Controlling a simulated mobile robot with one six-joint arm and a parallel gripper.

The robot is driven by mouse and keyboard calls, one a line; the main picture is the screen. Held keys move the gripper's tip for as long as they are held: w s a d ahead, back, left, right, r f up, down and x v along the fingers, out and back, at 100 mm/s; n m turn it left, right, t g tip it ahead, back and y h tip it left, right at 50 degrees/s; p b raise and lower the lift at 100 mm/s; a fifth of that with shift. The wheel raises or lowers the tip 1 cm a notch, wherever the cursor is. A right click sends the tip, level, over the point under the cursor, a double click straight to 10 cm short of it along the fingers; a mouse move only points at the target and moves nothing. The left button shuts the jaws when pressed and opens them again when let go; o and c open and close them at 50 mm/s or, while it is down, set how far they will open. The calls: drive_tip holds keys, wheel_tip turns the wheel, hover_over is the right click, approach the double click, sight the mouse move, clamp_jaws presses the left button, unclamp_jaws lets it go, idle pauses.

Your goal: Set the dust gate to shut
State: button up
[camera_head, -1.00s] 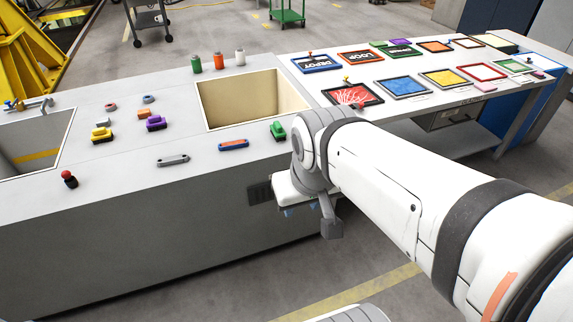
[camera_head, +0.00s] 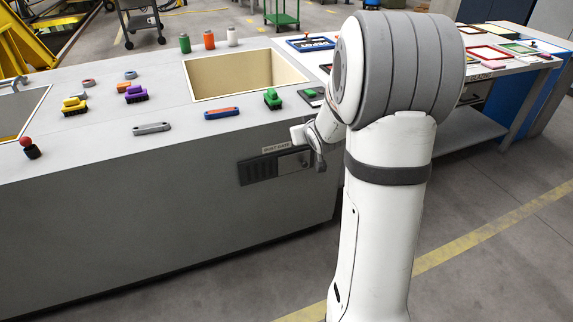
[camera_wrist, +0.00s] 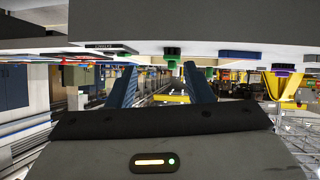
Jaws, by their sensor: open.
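The dust gate (camera_head: 258,171) is set in the grey front face of the counter, under a small label. Its left part shows dark slots, and a grey plate (camera_head: 291,162) covers its right part. My wrist partly hides the right end. My gripper (camera_wrist: 160,84) is open in the wrist view, with two blue fingers apart and nothing between them. In the head view my wrist is just right of and above the gate, and the fingertips cannot be made out. I cannot tell whether anything touches the plate.
The counter top (camera_head: 100,128) above holds a green block (camera_head: 272,98), a blue-and-orange bar (camera_head: 221,113), a grey bar (camera_head: 152,129) and an open bin (camera_head: 200,76). A table with framed panels stands at the right. The floor before the counter is clear.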

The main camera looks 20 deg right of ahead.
drive_tip(key=w+d+f+t+b, duration=0.1)
drive_tip(key=w+d+f+b, duration=0.15)
drive_tip(key=f, duration=0.35)
drive_tip(key=w+d+f+t+b, duration=0.1)
drive_tip(key=w+f+b, duration=0.15)
drive_tip(key=f, duration=0.35)
drive_tip(key=w+d+f+t+b, duration=0.1)
drive_tip(key=d+f+b, duration=0.15)
drive_tip(key=f, duration=0.25)
drive_tip(key=t+y+b, duration=0.2)
drive_tip(key=t+b, duration=0.1)
drive_tip(key=b, duration=0.4)
approach(305, 166)
drive_tip(key=w, duration=0.1)
drive_tip(key=shift+n, duration=0.3)
drive_tip(key=w+b, duration=0.1)
drive_tip(key=w, duration=0.7)
drive_tip(key=shift+f, duration=0.15)
clamp_jaws()
